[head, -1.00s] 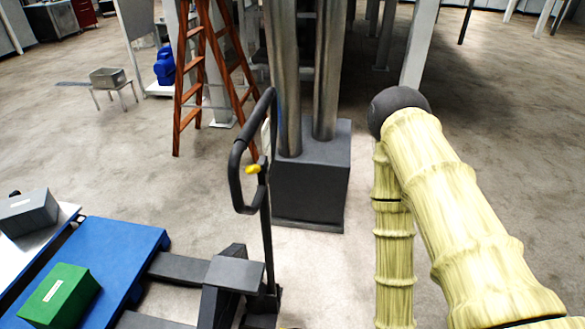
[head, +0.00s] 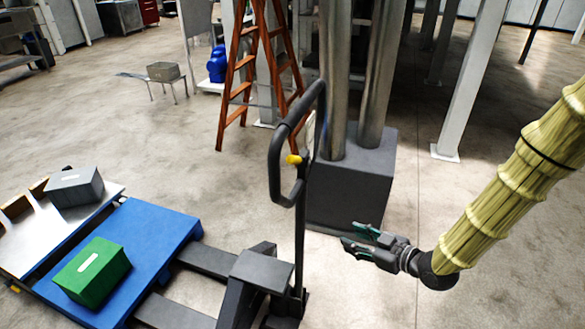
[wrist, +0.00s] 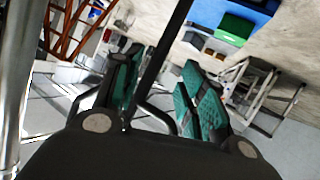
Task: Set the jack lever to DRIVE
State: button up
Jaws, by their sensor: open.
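The pallet jack's black loop handle (head: 276,165) stands upright on its dark post (head: 299,240) near the middle of the head view. A small yellow lever (head: 294,159) sits on the inner side of the loop. Its setting marks cannot be read. My gripper (head: 357,238) is open and empty, right of the post and lower than the lever in the picture, with its fingers pointing left. In the wrist view my teal-padded fingers (wrist: 168,85) are apart. A dark bar, perhaps the jack's post, crosses between them in the picture; contact cannot be told. The yellow lever cannot be made out there.
A dark block (head: 350,190) with two metal columns stands behind the handle. The jack's forks (head: 205,261) run to a blue pallet (head: 165,235) bearing a green box (head: 92,270). An orange ladder (head: 237,90) stands behind. Floor is open at lower right.

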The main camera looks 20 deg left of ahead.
jog(key=w+a+r+n+g+y+b, duration=0.15)
jog(key=a+r+n+y, duration=0.35)
jog(key=r, duration=0.5)
jog(key=n+g+y, duration=0.1)
jog(key=n+g, duration=0.4)
jog(key=n, duration=0.4)
send_near(297, 161)
jog(key=a, duration=0.1)
jog(key=a+p, duration=0.1)
jog(key=a, duration=0.9)
jog(key=shift+w+a+p, duration=0.2)
jog(key=shift+p, duration=0.2)
grip_shut()
